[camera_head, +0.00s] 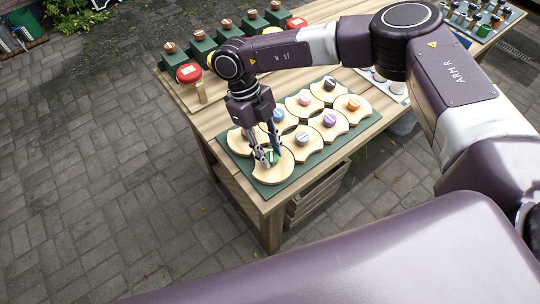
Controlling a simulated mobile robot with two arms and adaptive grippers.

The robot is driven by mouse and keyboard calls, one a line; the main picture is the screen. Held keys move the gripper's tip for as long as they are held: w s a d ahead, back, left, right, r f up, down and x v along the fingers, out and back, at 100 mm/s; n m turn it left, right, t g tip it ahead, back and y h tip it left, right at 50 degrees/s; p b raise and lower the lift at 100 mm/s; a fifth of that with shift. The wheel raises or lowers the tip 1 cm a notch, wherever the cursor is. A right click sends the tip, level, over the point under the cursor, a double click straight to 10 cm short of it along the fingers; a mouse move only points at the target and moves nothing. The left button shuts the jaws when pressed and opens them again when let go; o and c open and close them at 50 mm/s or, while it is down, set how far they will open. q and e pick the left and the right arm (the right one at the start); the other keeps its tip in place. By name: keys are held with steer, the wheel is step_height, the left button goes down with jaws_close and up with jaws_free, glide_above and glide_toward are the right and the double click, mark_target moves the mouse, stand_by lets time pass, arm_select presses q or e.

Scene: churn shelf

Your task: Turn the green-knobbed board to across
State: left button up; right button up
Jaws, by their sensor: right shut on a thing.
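The green-knobbed board (272,174) is a pale wooden piece at the near left corner of a dark green mat (310,162). Its green knob is between the fingers of my right gripper (270,159), which reaches down from above and is shut on it. The fingers partly cover the knob. My left gripper does not show.
Several similar boards with knobs stand close around it, among them a purple-knobbed one (329,125) and an orange-knobbed one (354,106). Drawers (318,195) sit below the tabletop.

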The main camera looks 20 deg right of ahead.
steer(key=n+t+h+b, duration=0.1)
steer(key=n+b, duration=0.3)
steer(key=shift+a+f, duration=0.1)
steer(key=shift+f, duration=0.05)
steer(key=shift+s+n+t+h+b, duration=0.1)
steer(key=shift+n+t+h+b, duration=0.4)
steer(key=shift+n+b, duration=0.9)
steer(key=shift+r+n, duration=0.25)
steer(key=shift+n, duration=0.05)
steer(key=o, duration=1.2)
steer(key=shift+c, duration=0.2)
steer(key=v, duration=1.2)
